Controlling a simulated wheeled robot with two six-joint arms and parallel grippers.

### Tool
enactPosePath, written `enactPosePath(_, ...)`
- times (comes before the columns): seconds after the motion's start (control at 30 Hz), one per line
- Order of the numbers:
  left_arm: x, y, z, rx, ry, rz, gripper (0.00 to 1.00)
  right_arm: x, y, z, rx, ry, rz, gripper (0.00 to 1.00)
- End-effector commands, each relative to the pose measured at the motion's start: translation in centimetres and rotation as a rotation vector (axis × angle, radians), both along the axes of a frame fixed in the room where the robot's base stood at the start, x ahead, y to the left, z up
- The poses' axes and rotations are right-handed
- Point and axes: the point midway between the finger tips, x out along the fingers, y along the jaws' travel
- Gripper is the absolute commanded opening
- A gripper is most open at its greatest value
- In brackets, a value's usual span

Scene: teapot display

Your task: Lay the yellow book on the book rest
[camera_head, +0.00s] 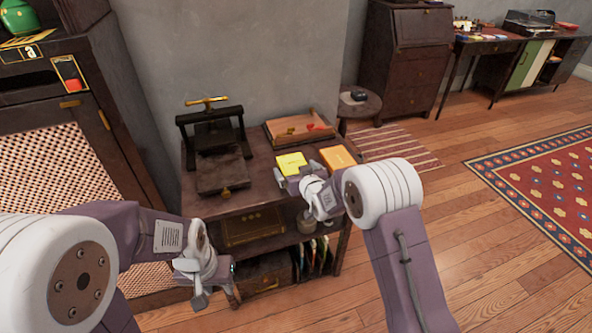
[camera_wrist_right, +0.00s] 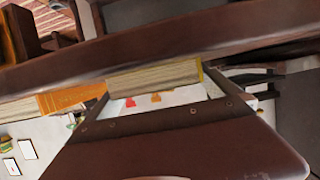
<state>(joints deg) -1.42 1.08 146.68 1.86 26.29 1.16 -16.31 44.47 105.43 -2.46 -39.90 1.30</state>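The yellow book (camera_head: 291,162) lies flat near the front right of the dark cabinet top. My right gripper (camera_head: 288,178) is at its near edge. In the right wrist view the book's pale page edge (camera_wrist_right: 152,78) shows between the spread fingertips (camera_wrist_right: 156,92) of this gripper; firm contact cannot be told.
An orange book (camera_head: 338,158) lies close to the right of the yellow one. A black press with a brass handle (camera_head: 208,120) stands behind the board. A shallow wooden tray (camera_head: 280,143) with red pieces is at the back. The top's middle is fairly clear.

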Motion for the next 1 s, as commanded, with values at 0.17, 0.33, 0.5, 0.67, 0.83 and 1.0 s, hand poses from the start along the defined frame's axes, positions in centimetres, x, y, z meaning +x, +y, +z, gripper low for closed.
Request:
enactPosePath(0.17,0.0,0.0,0.0,0.0,0.0,0.0,0.36,0.0,0.0,0.1,0.0,0.0,0.0,1.0)
enactPosePath(0.33,0.0,0.0,0.5,0.0,0.0,0.0,0.36,-0.5,-0.1,0.7,0.0,0.0,0.0,1.0)
enactPosePath(0.5,0.0,0.0,1.1,0.0,0.0,0.0,0.36,-3.5,-1.2,1.9,-0.001,0.002,0.0,1.0)
enactPosePath(0.67,0.0,0.0,1.5,0.0,0.0,0.0,0.36,-6.8,-2.2,3.2,0.0,0.0,0.0,1.0)
enactPosePath(0.83,0.0,0.0,1.8,0.0,0.0,0.0,0.36,-9.6,-3.1,4.2,0.0,0.0,0.0,1.0)
enactPosePath(1.0,0.0,0.0,1.9,0.0,0.0,0.0,0.36,-10.7,-3.5,4.5,0.0,0.0,0.0,1.0)
